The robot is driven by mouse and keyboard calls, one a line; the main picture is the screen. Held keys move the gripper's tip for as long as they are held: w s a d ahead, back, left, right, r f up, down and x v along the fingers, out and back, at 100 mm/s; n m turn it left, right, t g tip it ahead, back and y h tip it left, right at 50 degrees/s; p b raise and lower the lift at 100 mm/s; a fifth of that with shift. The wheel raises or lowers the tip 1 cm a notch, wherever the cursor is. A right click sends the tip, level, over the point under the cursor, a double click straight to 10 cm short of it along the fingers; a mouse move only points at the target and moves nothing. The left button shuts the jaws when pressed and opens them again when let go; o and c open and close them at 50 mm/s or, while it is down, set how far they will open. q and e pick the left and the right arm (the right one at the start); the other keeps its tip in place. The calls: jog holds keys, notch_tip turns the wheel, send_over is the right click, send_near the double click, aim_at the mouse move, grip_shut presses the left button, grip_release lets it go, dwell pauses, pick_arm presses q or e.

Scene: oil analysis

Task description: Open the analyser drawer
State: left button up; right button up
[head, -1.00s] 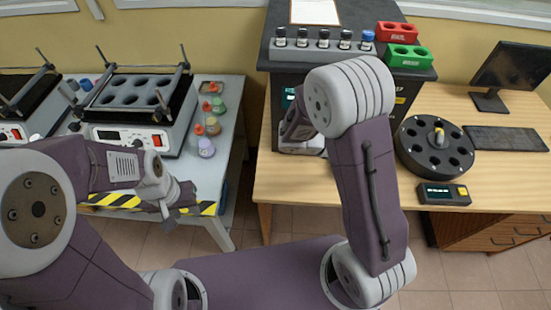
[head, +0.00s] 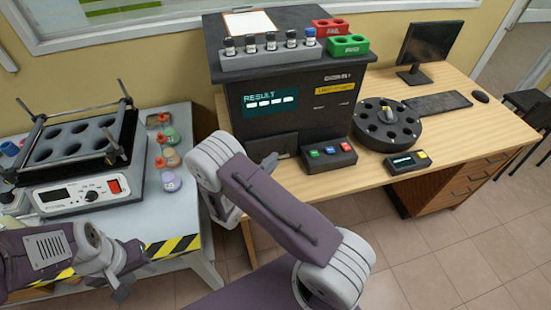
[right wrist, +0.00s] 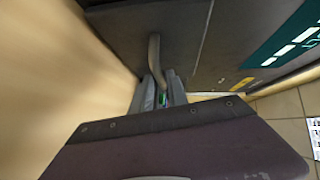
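The analyser (head: 345,85) is a black box on the wooden desk, with a lit RESULT screen on its front. Its drawer front (head: 280,146) is the dark panel below the screen and looks flush; my right arm partly covers it. My right gripper (head: 268,162) is at this panel, largely hidden by my arm in the head view. In the right wrist view, a curved grey handle (right wrist: 154,55) runs down to between the fingertips of my right gripper (right wrist: 159,90). Some gap shows between the fingers; I cannot tell whether they grip the handle. My left gripper (head: 122,282) hangs at lower left, away from the analyser.
A button box (head: 329,154) stands right of the drawer front. A black carousel (head: 387,125) and a small handheld device (head: 408,163) are further right. A vial rack (head: 270,58) is on top. A heater block (head: 75,175) stands on the left bench.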

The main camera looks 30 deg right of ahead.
jog(key=shift+x, duration=1.2)
grip_shut()
dwell(0.5)
